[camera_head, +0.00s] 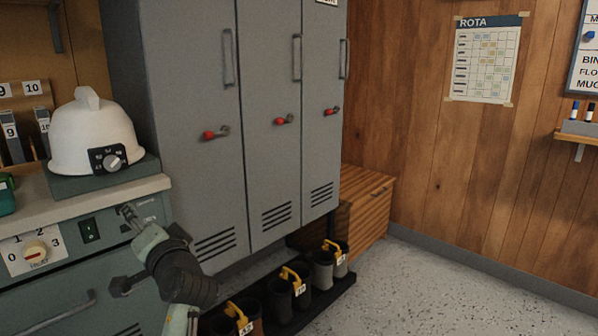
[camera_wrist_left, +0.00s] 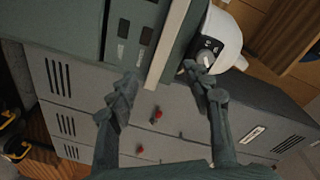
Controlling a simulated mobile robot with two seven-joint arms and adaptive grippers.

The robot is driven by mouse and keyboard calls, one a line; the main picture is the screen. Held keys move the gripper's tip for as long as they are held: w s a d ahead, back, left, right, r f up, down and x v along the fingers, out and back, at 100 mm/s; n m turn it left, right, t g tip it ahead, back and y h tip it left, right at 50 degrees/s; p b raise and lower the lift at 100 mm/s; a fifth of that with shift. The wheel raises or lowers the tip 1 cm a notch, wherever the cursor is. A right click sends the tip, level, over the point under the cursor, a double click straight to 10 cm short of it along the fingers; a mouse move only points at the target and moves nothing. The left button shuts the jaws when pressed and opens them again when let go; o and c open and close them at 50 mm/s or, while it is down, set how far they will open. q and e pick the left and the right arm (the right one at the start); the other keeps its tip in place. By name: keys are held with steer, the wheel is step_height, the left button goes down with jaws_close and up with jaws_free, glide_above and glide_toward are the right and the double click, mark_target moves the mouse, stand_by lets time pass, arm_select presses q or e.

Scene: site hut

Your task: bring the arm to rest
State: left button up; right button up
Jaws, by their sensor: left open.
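My left gripper (camera_head: 121,249) is at the lower left of the head view, in front of the grey-green bench cabinet. Its two dark fingers are spread apart. In the left wrist view the gripper (camera_wrist_left: 158,76) is open, with nothing held between the fingers. The bench front, the helmet and the lockers show beyond the fingers in that view. My right gripper is in neither view.
Grey lockers (camera_head: 192,90) with red-knobbed handles stand behind the arm. Speckled floor (camera_head: 440,300) is clear at right.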

arm_select(q)
steer(key=s+d+f+g+h, duration=0.1)
steer(key=s+f+g+h, duration=0.2)
steer(key=f, duration=1)
steer(key=s+d+f+g+h, duration=0.1)
steer(key=s+f+h, duration=0.35)
steer(key=f, duration=0.75)
steer(key=s+d+f+g+h, duration=0.1)
steer(key=s+d+f+g, duration=0.1)
steer(key=s+f, duration=0.6)
steer(key=s+d+f+n+g+h, duration=0.1)
steer(key=s+d+f+g+h, duration=0.1)
steer(key=s+f, duration=0.7)
steer(key=s+g, duration=0.1)
steer(key=s, duration=0.3)
steer(key=shift+s+f+p, duration=0.15)
steer(key=shift+f+p, duration=0.15)
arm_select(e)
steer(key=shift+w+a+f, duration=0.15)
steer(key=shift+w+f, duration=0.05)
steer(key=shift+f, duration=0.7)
arm_select(q)
steer(key=shift+h, duration=0.25)
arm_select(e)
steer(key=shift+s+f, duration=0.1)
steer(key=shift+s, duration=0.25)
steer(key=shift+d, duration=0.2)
